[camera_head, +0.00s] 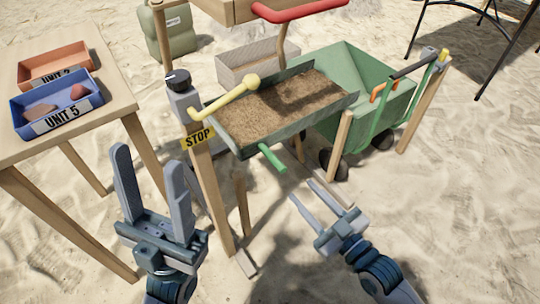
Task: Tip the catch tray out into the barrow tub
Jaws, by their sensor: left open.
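The catch tray (315,122), a shallow grey-green tray full of brown sand (262,118), sits level on a wooden stand in the middle. A green handle (271,157) sticks out from its front side. The green barrow tub (338,66) stands right behind and to the right of the tray; the tray's right end overlaps it in the picture. My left gripper (147,158) is open and empty, in front and to the left of the tray. My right gripper (303,190) is open and empty, below and slightly right of the green handle, apart from it.
A post with a STOP label (198,137) and a yellow lever (228,98) stands at the tray's left. A red handle (298,12) rises behind the tray. A table with a blue UNIT 5 bin (84,85) and an orange bin (72,52) is at left. Sand in front is open.

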